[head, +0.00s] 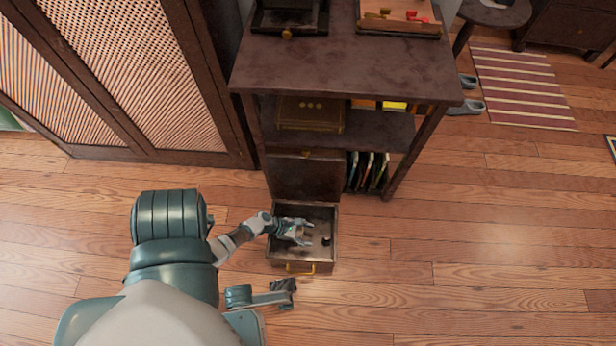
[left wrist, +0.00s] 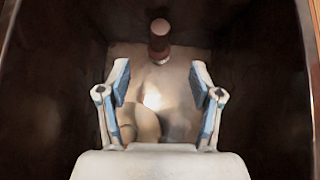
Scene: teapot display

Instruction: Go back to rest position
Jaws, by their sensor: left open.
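My left gripper (head: 307,234) is inside the pulled-out lower drawer (head: 288,262) of the dark cabinet. Its two fingers stand apart and it is open; in the left wrist view the gripper (left wrist: 160,80) frames part of the drawer floor. A small dark knob-like object (head: 326,241) lies in the drawer beyond the fingers. It also shows in the left wrist view as a short dark cylinder (left wrist: 159,40), apart from the fingertips. The end of my other arm (head: 284,288) shows just outside the drawer's front; its jaw state is unclear.
The cabinet (head: 340,70) bears a tray (head: 400,16) at the top. A brass-coloured box (head: 310,113) and several upright thin items (head: 367,170) sit on its shelves. A lattice door (head: 140,75) stands at left. Wooden floor is clear at right; slippers (head: 466,107) lie near a striped rug (head: 520,88).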

